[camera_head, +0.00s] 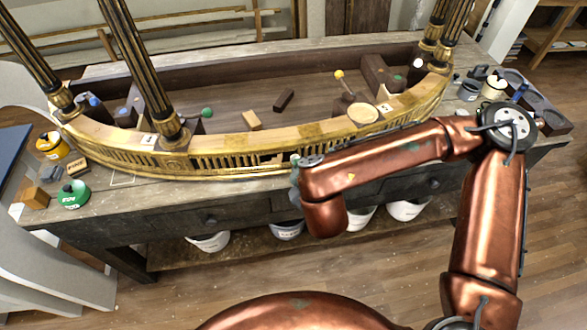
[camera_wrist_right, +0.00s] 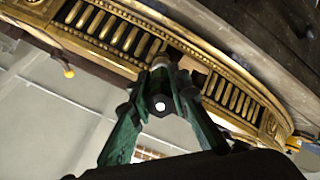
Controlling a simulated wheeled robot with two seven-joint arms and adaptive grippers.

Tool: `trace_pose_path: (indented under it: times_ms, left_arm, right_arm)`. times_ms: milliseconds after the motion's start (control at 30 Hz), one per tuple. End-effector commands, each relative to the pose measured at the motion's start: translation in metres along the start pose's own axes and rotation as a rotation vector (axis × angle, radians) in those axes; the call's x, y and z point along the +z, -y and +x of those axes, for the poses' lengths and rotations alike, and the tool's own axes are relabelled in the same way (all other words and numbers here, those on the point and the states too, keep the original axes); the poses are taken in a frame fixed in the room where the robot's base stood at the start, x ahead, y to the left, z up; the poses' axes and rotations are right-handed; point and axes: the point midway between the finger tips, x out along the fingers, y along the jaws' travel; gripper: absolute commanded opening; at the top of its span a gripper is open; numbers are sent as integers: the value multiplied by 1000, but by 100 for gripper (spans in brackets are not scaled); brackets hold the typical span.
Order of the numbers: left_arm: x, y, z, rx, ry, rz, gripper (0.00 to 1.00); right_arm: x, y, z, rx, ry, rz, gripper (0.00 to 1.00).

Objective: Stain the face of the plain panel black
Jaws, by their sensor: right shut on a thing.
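The curved gilt console rail (camera_head: 200,160) with a slatted front lies on the workbench. In the right wrist view the slatted front (camera_wrist_right: 115,37) runs diagonally. A plain brownish patch (camera_wrist_right: 190,64) breaks the row of slats just beyond the fingertips and looks like the plain panel; the fingers partly cover it. My right gripper (camera_wrist_right: 172,70) points at this patch, shut on a small dark thing with a pale round end (camera_wrist_right: 160,104). Most of that thing is hidden, and contact with the panel cannot be told. In the head view my copper forearm hides most of this gripper. My left gripper is not in view.
A green tin (camera_head: 73,194), a yellow tin (camera_head: 51,146) and small blocks stand at the bench's left end. Dark pots and a cream jar (camera_head: 494,87) stand at the right end. Gilt columns (camera_head: 145,70) rise from the rail. White buckets (camera_head: 408,210) sit below.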

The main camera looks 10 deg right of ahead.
Motion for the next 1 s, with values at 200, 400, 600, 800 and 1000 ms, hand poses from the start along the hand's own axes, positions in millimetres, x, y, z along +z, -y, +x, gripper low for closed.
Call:
trace_pose_path:
  times_ms: [200, 400, 600, 800, 1000]
  left_arm:
    - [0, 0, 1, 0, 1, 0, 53]
    - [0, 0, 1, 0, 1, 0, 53]
    - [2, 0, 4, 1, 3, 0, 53]
    - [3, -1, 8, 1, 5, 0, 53]
    - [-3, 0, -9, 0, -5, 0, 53]
  right_arm:
    - [3, -5, 0, 4, -1, 1, 0]
    - [3, -4, 0, 4, -1, 1, 0]
    - [9, 3, -12, 2, -2, -1, 0]
    - [17, 11, -28, 1, -3, -1, 0]
    - [19, 13, -41, 4, -2, -2, 0]
